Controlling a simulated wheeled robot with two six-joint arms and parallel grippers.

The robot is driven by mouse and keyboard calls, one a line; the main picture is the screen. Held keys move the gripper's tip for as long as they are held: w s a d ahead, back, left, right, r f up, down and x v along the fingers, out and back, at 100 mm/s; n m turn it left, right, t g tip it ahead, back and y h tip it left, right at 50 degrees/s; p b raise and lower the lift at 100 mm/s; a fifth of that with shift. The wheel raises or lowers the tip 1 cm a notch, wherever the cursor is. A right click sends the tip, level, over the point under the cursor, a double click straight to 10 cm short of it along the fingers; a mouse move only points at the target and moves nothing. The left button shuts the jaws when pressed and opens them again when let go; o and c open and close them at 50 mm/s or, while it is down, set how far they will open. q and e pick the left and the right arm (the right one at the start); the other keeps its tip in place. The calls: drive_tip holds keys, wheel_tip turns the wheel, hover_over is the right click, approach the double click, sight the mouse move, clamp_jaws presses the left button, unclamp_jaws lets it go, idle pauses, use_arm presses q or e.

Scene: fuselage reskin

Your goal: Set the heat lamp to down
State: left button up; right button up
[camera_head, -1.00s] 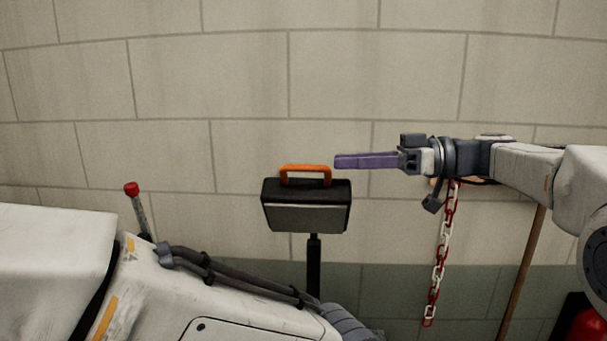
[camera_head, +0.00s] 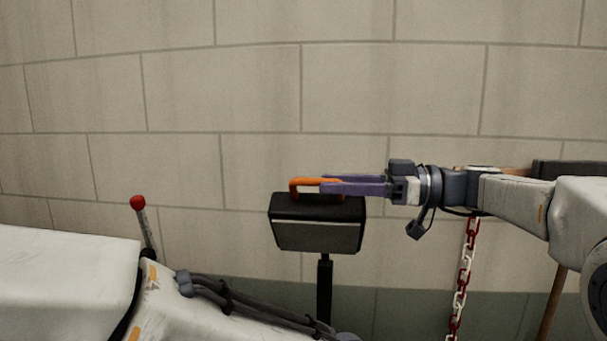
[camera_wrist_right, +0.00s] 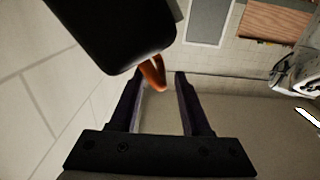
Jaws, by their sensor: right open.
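The heat lamp (camera_head: 318,222) is a dark box-shaped head on a black post, with an orange handle (camera_head: 299,186) on top. Its lighter front panel faces me, tilted slightly downward. My right gripper (camera_head: 326,184) has purple fingers and is open at the handle's height, overlapping its right part in the head view. In the right wrist view the lamp head (camera_wrist_right: 110,30) fills the upper left, and the orange handle (camera_wrist_right: 153,74) lies near the gap between the fingertips (camera_wrist_right: 159,76). I cannot tell whether the fingers touch it. My left gripper is not in view.
A red-and-white chain (camera_head: 464,280) hangs below my right arm, near a wooden pole (camera_head: 551,305). A lever with a red knob (camera_head: 138,202) stands at the left. A block wall (camera_head: 250,90) is behind the lamp.

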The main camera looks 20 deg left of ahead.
sight(302, 182)
drive_tip(key=p+x, duration=0.1)
drive_tip(key=x, duration=0.1)
drive_tip(key=p+x, duration=0.1)
drive_tip(key=x, duration=0.1)
drive_tip(key=shift+s+a+r, duration=0.1)
drive_tip(key=shift+a+r, duration=0.1)
drive_tip(key=shift+a, duration=0.05)
drive_tip(key=shift+s+a+f, duration=0.15)
drive_tip(key=shift+a, duration=0.45)
clamp_jaws()
idle(0.7)
